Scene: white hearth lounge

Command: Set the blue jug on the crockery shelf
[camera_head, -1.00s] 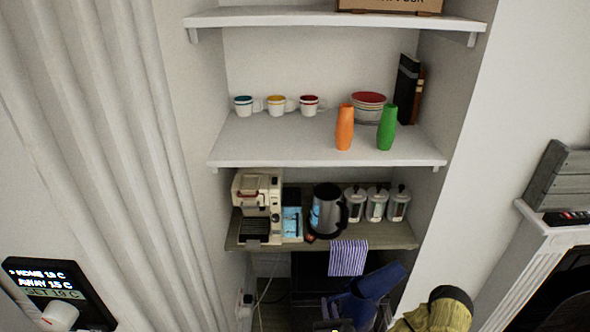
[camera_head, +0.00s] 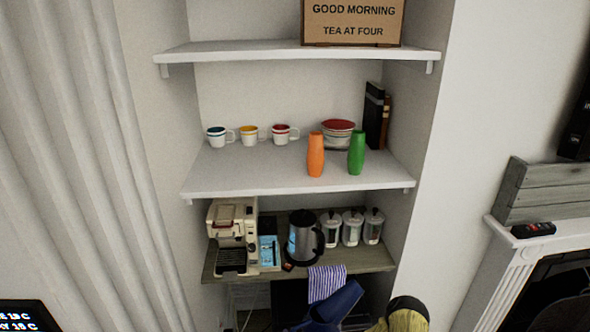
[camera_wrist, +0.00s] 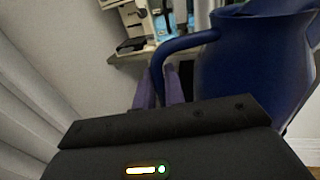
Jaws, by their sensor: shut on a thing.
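The blue jug (camera_wrist: 258,70) fills the right of the wrist view. My gripper (camera_wrist: 168,85) is shut on its curved handle, and the jug's body lies to the right of the fingers. In the head view the jug (camera_head: 340,302) shows only in part at the bottom edge, tilted, in front of and below the wooden counter. The crockery shelf (camera_head: 240,183) is the white middle shelf. On it stand three cups (camera_head: 249,135) in a row, a striped bowl (camera_head: 338,134), an orange vase (camera_head: 316,156) and a green vase (camera_head: 356,154) near the front.
The shelf's front left is clear. Dark books (camera_head: 374,115) lean at its right end. A white upper shelf (camera_head: 240,52) holds a sign (camera_head: 352,22). Below, the counter (camera_head: 373,263) carries a coffee machine (camera_head: 233,233), kettle (camera_head: 303,237), canisters (camera_head: 351,228) and a hanging striped towel (camera_head: 326,281).

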